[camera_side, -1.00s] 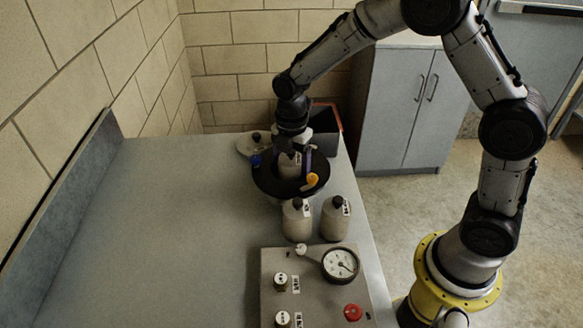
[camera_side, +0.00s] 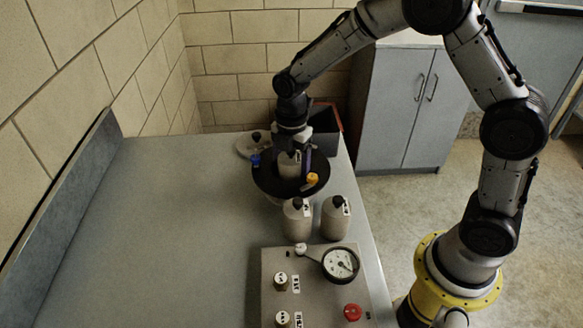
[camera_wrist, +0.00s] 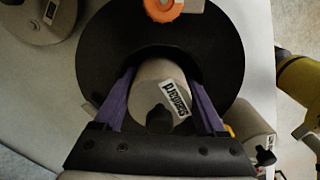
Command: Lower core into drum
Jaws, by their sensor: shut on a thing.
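The core (camera_side: 289,168) is a pale grey cylinder with a white label and a black knob. My gripper (camera_side: 291,166) is shut on it, its purple fingers on either side. In the wrist view, the core (camera_wrist: 147,84) sits between the fingers of my gripper (camera_wrist: 163,97), knob toward me. The drum (camera_side: 266,183) has a wide black rim and stands near the table's far right end; the wrist view shows its rim (camera_wrist: 103,62) around the core. The core is over the drum's middle; its lower end is hidden, so its depth cannot be told.
An orange knob (camera_side: 312,179) and a blue knob (camera_side: 256,160) sit at the drum's rim. Two grey bottles (camera_side: 297,222) stand close in front. A panel (camera_side: 283,266) with a gauge (camera_side: 340,263) is nearer. The table's left side (camera_side: 150,220) is clear.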

